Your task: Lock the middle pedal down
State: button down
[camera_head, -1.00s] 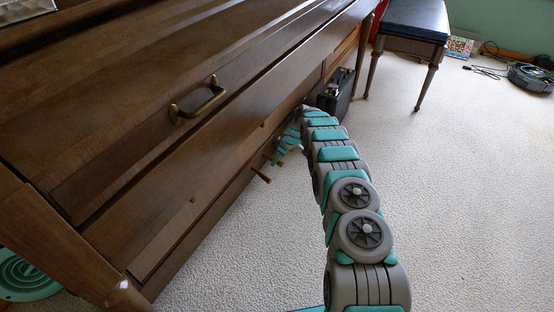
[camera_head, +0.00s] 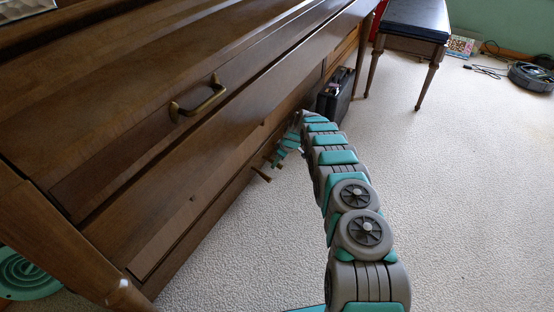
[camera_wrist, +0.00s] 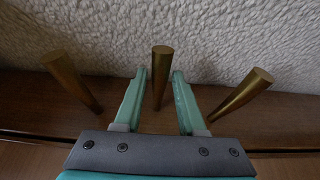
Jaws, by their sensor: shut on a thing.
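Three brass pedals stick out from the base of the piano. In the wrist view the middle pedal (camera_wrist: 160,72) lies between the two teal fingers of my gripper (camera_wrist: 159,75), which is shut on it. The left-hand pedal (camera_wrist: 75,82) and the right-hand pedal (camera_wrist: 243,92) stand free outside the fingers. In the head view my gripper (camera_head: 278,158) is low at the piano's lower panel. The nearest pedal (camera_head: 262,174) shows just in front of it; the others are hidden or too small to make out.
The piano's lower panel (camera_head: 200,200) runs close along the left of my arm. A dark case (camera_head: 336,96) stands on the floor beyond my wrist. A piano bench (camera_head: 416,20) is farther back. The carpet (camera_head: 470,180) to the right is clear.

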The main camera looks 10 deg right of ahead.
jog(key=shift+c, duration=2.4)
grip_release()
jog(key=shift+s+d+f, duration=0.1)
jog(key=shift+d+f, duration=0.1)
jog(key=shift+r, duration=0.15)
jog(key=shift+s+d+r, duration=0.1)
jog(key=shift+r, duration=0.35)
jog(key=shift+p+v, duration=0.45)
jog(key=shift+v, duration=2.85)
